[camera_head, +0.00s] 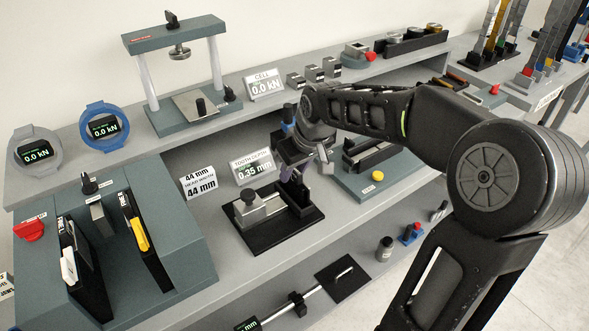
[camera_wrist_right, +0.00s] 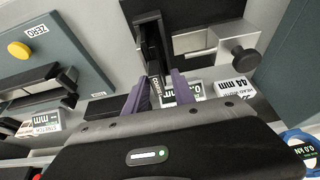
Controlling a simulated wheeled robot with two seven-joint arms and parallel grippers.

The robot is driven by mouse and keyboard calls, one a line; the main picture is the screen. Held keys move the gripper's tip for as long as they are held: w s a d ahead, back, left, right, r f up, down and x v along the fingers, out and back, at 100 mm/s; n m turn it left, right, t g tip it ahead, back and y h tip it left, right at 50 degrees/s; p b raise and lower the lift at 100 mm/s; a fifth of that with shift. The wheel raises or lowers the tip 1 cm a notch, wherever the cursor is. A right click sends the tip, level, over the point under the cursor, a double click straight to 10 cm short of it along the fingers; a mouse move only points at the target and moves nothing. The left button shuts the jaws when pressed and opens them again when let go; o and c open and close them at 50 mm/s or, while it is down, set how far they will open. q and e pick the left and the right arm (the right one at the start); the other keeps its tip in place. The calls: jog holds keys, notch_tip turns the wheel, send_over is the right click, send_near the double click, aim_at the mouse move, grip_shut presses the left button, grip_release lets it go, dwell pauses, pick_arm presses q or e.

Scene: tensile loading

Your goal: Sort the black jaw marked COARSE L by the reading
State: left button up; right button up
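The black jaw (camera_wrist_right: 156,80), with lettering that looks like COARSE, stands in the tooth depth gauge (camera_head: 262,222), a black base with a metal slide and knob. The gauge's display (camera_head: 253,167) reads 0.35 mm. My right gripper (camera_head: 288,172) is over the gauge, pointing down. In the right wrist view its purple fingertips (camera_wrist_right: 161,88) are on either side of the jaw; whether they press on it is unclear. The testing head (camera_head: 60,228) at the left has black jaw-like parts, one with a yellow piece and one with a white piece. My left gripper is out of view.
A head width sign (camera_head: 198,183) reads 44 mm. A grey-green base with a yellow button (camera_head: 377,175) lies right of the gauge. A press frame (camera_head: 180,75) and a cell display (camera_head: 264,84) stand on the upper shelf. A dark vial (camera_head: 385,249) stands on the lower shelf.

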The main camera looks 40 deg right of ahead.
jog(key=shift+o, duration=1)
jog(key=v, duration=1.2)
